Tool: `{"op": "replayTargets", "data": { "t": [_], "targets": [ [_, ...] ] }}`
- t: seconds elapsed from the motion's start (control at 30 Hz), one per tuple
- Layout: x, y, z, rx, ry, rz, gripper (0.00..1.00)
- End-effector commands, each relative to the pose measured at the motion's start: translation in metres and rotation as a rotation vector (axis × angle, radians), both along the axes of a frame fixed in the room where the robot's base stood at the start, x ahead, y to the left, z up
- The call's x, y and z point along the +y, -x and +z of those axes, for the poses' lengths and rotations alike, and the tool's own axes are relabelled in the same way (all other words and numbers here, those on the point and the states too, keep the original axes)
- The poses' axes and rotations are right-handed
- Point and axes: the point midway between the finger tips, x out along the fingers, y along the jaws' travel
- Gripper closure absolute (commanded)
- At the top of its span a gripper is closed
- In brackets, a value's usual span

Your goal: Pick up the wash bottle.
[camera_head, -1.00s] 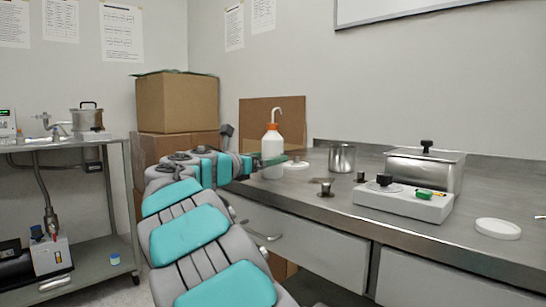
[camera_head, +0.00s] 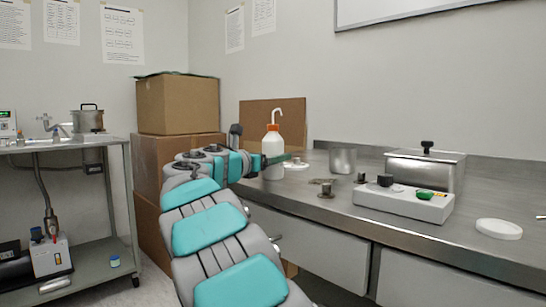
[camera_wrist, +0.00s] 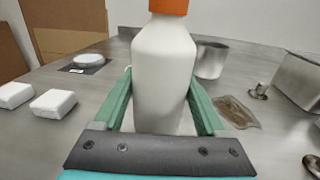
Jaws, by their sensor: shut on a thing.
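The wash bottle is white with an orange cap and a bent white spout. In the head view the wash bottle (camera_head: 272,148) stands upright near the left end of the steel counter. In the wrist view its white body (camera_wrist: 163,75) fills the middle, with the orange collar at the top edge. My gripper (camera_wrist: 163,100) has a green finger on each side of the bottle and is shut on it. In the head view my gripper (camera_head: 275,160) is at the bottle's lower half. Whether the bottle's base touches the counter is hidden.
A metal beaker (camera_head: 343,161) stands right of the bottle, with a white device (camera_head: 405,200) and a steel box (camera_head: 425,170) farther right. Two white blocks (camera_wrist: 53,103) and a dish on a dark pad (camera_wrist: 90,60) lie left in the wrist view. Cardboard boxes (camera_head: 178,105) stand behind my arm.

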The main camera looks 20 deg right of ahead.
Motion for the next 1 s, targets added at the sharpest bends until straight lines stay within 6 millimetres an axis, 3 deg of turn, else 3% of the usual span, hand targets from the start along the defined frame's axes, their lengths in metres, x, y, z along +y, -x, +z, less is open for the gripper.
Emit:
{"op": "replayTargets", "data": {
  "t": [0.27,0.63,1.0],
  "targets": [
    [0.0,0.0,0.006,-0.001,0.0,0.0,0.49],
    [0.0,0.0,0.04,-0.003,0.0,0.001,0.49],
    [0.016,0.032,0.041,-0.001,0.003,0.001,0.49]
  ]
}}
